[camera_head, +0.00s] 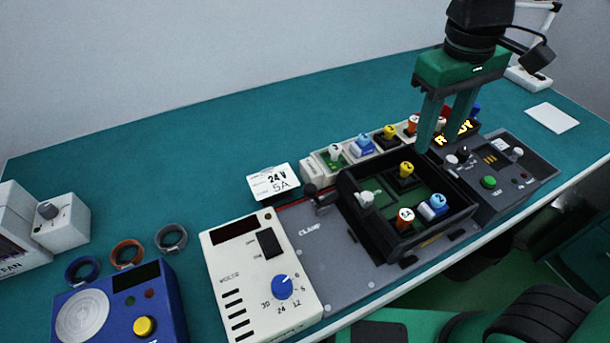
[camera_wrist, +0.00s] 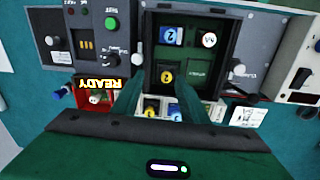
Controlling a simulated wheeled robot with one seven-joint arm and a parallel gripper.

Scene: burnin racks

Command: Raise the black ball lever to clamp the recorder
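The black ball lever (camera_head: 311,190) stands at the left end of the black open box, on the grey plate marked CLAMP. Its dark ball sits low beside the box; its exact angle is hard to tell. The black box (camera_head: 398,245), which seems to be the recorder, holds modules with yellow, blue and orange caps and a white knob. In the wrist view the box (camera_wrist: 236,38) lies ahead of the fingers. My gripper (camera_head: 441,140) is open and empty above the back right of the box, well right of the lever. Its two green fingers also show in the wrist view (camera_wrist: 157,90).
A row of capped modules (camera_head: 362,146) stands behind the box. A control panel (camera_head: 488,176) with a READY display is on the right. A cream supply unit (camera_head: 262,272) stands left, with a 24 V 5A card (camera_head: 273,182) behind it. The back left table is clear.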

